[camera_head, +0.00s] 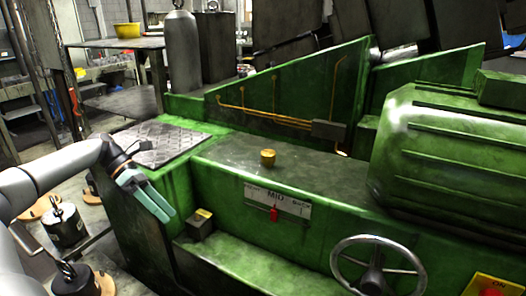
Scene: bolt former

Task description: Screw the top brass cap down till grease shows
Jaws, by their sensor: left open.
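A small brass cap (268,158) stands upright on the dark top ledge of the green machine (240,205), near the middle of the view. No grease can be made out around it at this size. My left gripper (168,212) is at the left, in front of the machine's left corner, pointing down and to the right. It is open and empty, well to the left of the brass cap and lower in the picture. My right gripper is not in view.
A handwheel (376,268) and a red button (491,292) are at the front right. A small red lever (274,214) hangs below the cap on a label plate. A ribbed green housing (450,150) bounds the ledge at right. Black weights (64,225) stand at left.

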